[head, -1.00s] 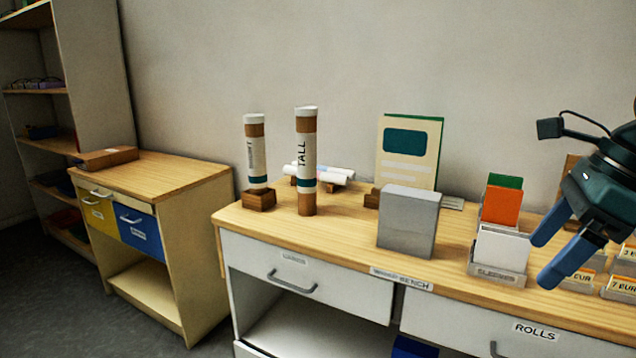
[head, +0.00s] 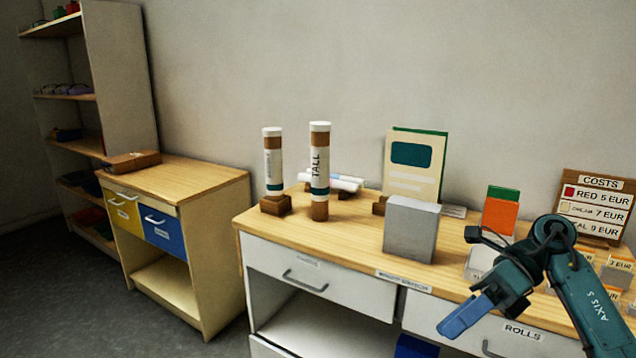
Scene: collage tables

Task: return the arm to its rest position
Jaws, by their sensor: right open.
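My right gripper (head: 466,316) is in the head view at the lower right, in front of the bench's front edge and the ROLLS drawer. Its blue fingers point down and to the left, and nothing is seen between them. It is open, though the fingers overlap from this angle. My right arm (head: 590,300) comes in from the lower right corner and hides part of the card holder and the small price-marked boxes. My left gripper is not in view.
On the bench (head: 350,232) stand a TALL tube (head: 319,172), a shorter tube (head: 273,165) in a wooden block, a grey box (head: 410,228), a cream card (head: 412,165) and a COSTS sign (head: 596,205). A side cabinet (head: 185,182) and shelves (head: 125,90) stand left.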

